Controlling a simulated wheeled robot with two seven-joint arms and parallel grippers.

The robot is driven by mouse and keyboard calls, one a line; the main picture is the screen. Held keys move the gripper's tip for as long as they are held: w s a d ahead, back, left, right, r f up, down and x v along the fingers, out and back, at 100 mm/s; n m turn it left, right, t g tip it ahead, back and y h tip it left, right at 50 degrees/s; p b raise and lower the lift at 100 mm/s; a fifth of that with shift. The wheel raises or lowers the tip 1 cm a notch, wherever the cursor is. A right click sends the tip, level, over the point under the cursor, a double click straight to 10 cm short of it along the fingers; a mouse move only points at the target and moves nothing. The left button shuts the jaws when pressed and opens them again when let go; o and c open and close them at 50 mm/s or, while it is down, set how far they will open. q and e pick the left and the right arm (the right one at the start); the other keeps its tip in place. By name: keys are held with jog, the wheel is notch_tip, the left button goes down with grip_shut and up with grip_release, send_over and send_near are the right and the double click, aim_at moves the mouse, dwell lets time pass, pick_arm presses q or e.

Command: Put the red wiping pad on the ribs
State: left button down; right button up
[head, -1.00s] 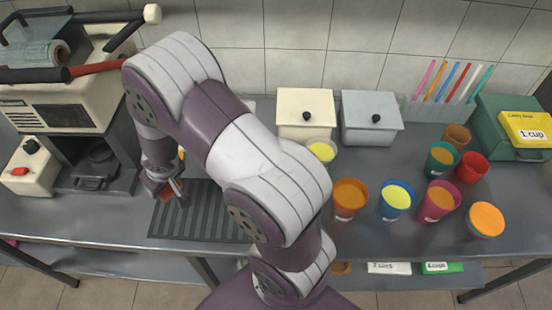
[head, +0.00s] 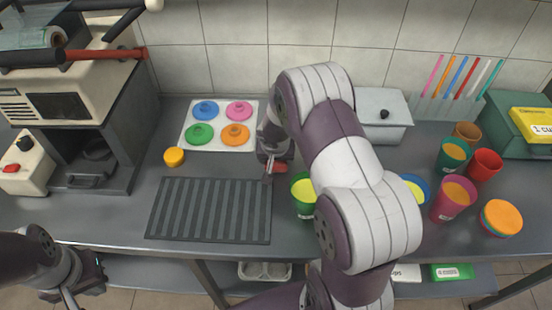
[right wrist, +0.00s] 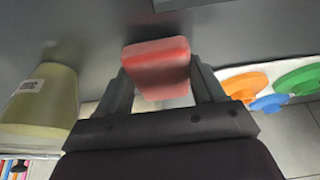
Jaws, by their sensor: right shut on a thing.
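The red wiping pad (right wrist: 157,68) is held between the fingers of my right gripper (right wrist: 160,85) in the right wrist view. In the head view the pad (head: 280,168) is partly hidden at my right gripper (head: 273,170). The ribs are the dark ribbed mat (head: 208,210), lying flat on the grey counter. My right gripper is just beyond the mat's far right corner, off the ribs. Whether the pad touches the counter is unclear. My left gripper (head: 82,288) is low at the left, by the counter's front edge; its opening is unclear.
A green cup (head: 302,194) with yellow content stands close right of my right gripper. Several cups stand right; the press (head: 75,110) stands left.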

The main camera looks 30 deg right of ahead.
jog(key=shift+r, duration=0.1)
jog(key=o, duration=1)
jog(key=shift+r, duration=0.3)
jog(key=p+v, duration=0.1)
jog(key=v, duration=1)
jog(key=s+a+n+g+y, duration=0.1)
jog(key=s+a+n, duration=0.2)
jog(key=s, duration=0.4)
jog(key=s+a+r+n+g+y, duration=0.1)
jog(key=s+a+n, duration=0.2)
jog(key=s+a, duration=0.3)
jog(key=shift+s+a+r+n, duration=0.25)
jog(key=shift+s+a+n, duration=0.1)
jog(key=shift+s, duration=0.2)
